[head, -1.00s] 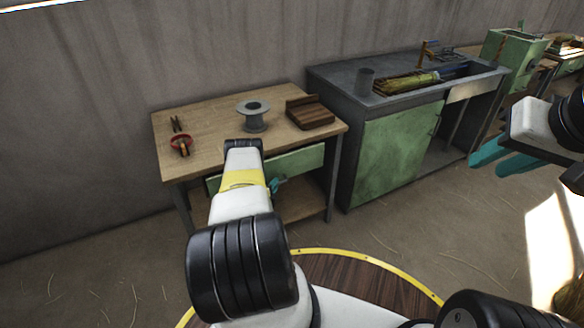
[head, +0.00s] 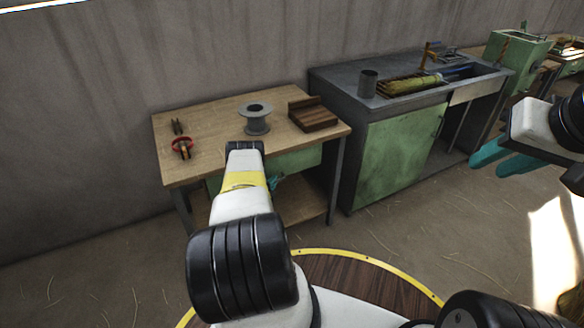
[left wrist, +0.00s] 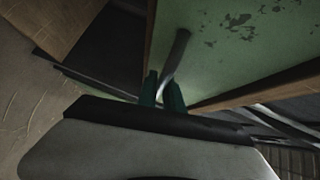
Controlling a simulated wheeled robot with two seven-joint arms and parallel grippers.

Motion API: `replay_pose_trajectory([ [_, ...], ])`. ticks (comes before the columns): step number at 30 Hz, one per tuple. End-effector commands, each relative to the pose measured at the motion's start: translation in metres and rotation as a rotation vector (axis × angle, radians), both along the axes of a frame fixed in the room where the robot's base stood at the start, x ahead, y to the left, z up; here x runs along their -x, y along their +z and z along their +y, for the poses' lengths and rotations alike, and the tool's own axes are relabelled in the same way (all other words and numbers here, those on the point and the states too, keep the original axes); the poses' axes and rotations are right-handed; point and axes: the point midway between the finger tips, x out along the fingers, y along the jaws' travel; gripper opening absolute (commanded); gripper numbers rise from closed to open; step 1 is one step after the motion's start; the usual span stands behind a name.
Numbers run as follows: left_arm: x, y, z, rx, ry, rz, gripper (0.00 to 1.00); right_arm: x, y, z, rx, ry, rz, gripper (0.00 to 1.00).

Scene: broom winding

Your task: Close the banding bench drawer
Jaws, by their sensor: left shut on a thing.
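The banding bench (head: 205,125) is a wooden-topped table at the left in the head view. Its green drawer front (head: 300,160) shows under the top, partly hidden behind my left arm. The drawer front sits close under the bench's front edge; whether it is flush I cannot tell. My left gripper (head: 275,182), with teal fingers, is at the drawer front. In the left wrist view, my left gripper (left wrist: 162,90) is shut on the grey bar handle (left wrist: 176,58) of the chipped green front (left wrist: 245,50). My right gripper (head: 497,158) hangs at the right, its teal fingers apart and empty.
On the bench top are a grey spool (head: 255,118), a wooden block (head: 313,114), and a red-handled tool (head: 182,147). A grey-topped green cabinet (head: 395,155) stands to the right with a broom head (head: 405,86) on it. Floor in front is clear.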

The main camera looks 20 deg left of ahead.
Motion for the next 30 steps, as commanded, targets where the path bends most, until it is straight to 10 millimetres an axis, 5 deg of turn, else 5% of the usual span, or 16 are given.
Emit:
replay_pose_trajectory([
  [8, -0.001, -0.001, 0.003, 0.000, 0.004, 0.004, 0.00, 0.000, 0.000, 0.000, 0.000, 0.000, 0.000, 0.32],
  [9, -0.001, -0.001, 0.003, 0.000, 0.004, 0.004, 0.15, 0.000, 0.000, 0.000, 0.000, 0.000, 0.000, 0.32],
  [12, -0.001, -0.001, 0.003, 0.000, 0.004, 0.003, 0.32, 0.000, 0.000, 0.000, 0.000, 0.000, 0.000, 0.32],
  [22, 0.004, 0.000, 0.002, 0.001, 0.002, 0.003, 0.32, 0.000, 0.000, 0.000, 0.000, 0.000, 0.000, 0.32],
  [30, 0.047, 0.005, -0.001, 0.001, 0.003, 0.005, 0.32, 0.000, 0.000, 0.000, 0.000, 0.000, 0.000, 0.32],
])
